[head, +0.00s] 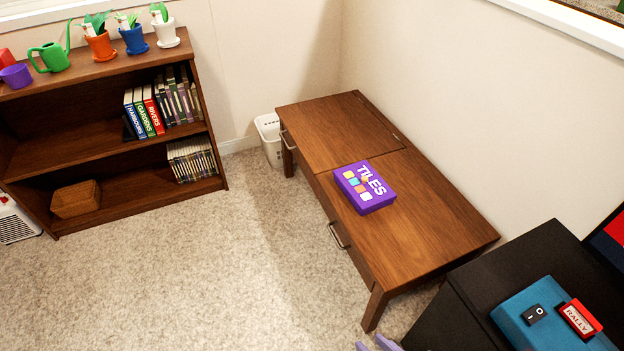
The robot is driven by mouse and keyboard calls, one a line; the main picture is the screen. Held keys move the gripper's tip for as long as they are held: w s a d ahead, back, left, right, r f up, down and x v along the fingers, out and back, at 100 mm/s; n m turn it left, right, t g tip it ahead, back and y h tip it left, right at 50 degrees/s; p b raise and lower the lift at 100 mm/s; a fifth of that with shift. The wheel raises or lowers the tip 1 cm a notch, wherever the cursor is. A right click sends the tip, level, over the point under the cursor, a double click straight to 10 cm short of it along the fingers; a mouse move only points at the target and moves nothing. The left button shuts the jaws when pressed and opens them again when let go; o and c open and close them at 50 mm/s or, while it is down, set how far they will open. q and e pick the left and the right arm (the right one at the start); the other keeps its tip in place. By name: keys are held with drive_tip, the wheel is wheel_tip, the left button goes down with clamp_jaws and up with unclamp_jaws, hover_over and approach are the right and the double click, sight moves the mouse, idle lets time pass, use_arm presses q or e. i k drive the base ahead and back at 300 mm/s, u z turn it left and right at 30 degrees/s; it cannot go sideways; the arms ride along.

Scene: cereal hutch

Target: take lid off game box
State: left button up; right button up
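The game box (365,187) is purple, with "TILES" in white letters and several coloured squares on its top. It lies flat on the low wooden table (420,225), near the middle of the top, with its lid on. My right gripper (376,345) shows only as light purple fingertips at the bottom edge of the head view. The tips look apart, with nothing seen between them. It is well away from the box, in front of the table's near end. My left gripper is not in view.
A bookshelf (110,140) with books, a basket (76,199) and potted plants stands at the left. A white bin (270,140) stands behind the table. A black cabinet (510,265) with a blue device (550,318) is at the lower right. Carpet is clear left of the table.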

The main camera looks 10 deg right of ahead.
sight(368, 189)
drive_tip(key=u, duration=0.4)
drive_tip(key=i, duration=2.5)
drive_tip(key=z, duration=2.1)
